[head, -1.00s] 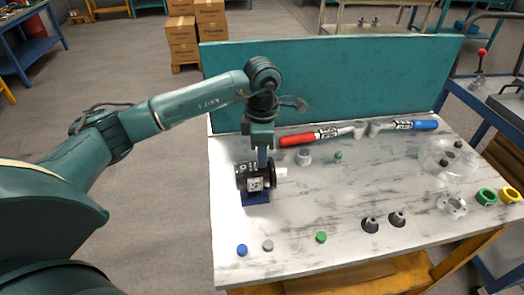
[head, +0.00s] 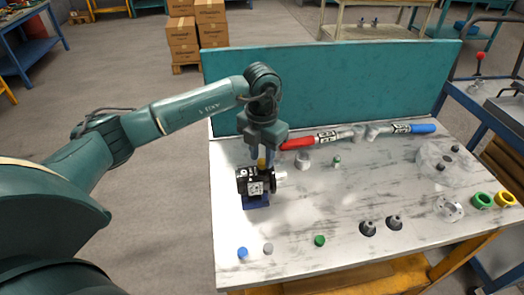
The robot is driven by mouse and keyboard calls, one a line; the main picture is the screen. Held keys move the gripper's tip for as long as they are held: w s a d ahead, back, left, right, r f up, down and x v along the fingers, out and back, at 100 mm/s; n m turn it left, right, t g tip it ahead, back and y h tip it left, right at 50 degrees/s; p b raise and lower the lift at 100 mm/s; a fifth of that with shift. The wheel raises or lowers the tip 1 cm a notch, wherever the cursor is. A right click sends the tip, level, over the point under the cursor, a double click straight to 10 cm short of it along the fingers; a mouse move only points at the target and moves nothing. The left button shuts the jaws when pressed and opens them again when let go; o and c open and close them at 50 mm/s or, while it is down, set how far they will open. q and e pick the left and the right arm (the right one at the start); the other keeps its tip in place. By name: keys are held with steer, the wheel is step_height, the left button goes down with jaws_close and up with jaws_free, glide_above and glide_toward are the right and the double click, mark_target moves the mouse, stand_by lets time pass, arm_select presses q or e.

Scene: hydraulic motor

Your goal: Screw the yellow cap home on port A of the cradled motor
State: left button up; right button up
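The black motor (head: 251,183) lies in a blue cradle (head: 256,202) at the left of the table, with a pale shaft end pointing right. The small yellow cap (head: 262,163) shows on top of the motor, directly below my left gripper. How far it is seated cannot be told. My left gripper (head: 262,157) points down over the cap, its two fingers spread apart with a gap between them. It looks open, with the fingertips just above or beside the cap; contact is too small to tell. My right gripper is not in view.
Blue (head: 242,253), grey (head: 268,249) and green (head: 319,240) caps lie at the front.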

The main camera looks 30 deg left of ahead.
arm_select(q)
steer(key=shift+f, duration=0.15)
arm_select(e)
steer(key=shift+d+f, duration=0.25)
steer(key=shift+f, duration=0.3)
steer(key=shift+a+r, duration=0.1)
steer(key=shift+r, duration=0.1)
arm_select(q)
steer(key=shift+c, duration=0.3)
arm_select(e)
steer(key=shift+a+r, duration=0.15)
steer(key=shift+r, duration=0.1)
arm_select(q)
jaws_close()
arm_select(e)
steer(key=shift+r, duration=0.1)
